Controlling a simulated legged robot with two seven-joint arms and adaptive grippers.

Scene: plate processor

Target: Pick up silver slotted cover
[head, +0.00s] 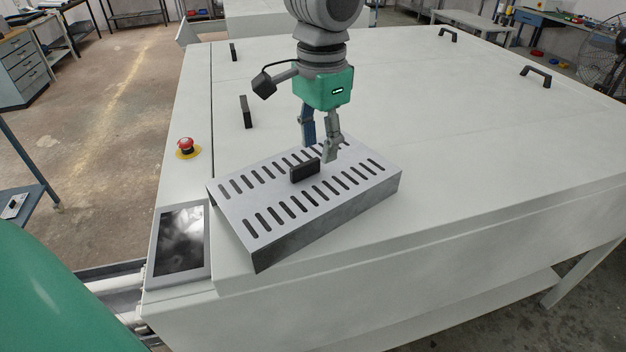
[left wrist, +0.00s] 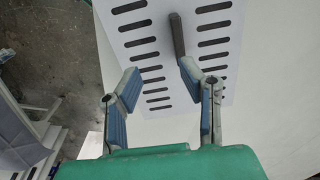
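The silver slotted cover (head: 345,193) lies on the white machine top near its front left corner, turned at an angle. It has two rows of dark slots and a black handle (head: 305,171) in its middle. My left gripper (head: 318,150) is above the cover, just behind the handle, fingers pointing down. In the left wrist view the fingers of my left gripper (left wrist: 160,85) are spread with nothing between them, and the handle (left wrist: 177,36) is beyond the fingertips, toward the right finger. The cover also shows there (left wrist: 140,28). My right gripper is not in view.
The white machine top (head: 480,130) is clear to the right. A red emergency button (head: 186,146) and a dark-screened panel (head: 180,242) are on its left side. Small black handles (head: 246,112) stand at the left, with others (head: 536,76) at the far right.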

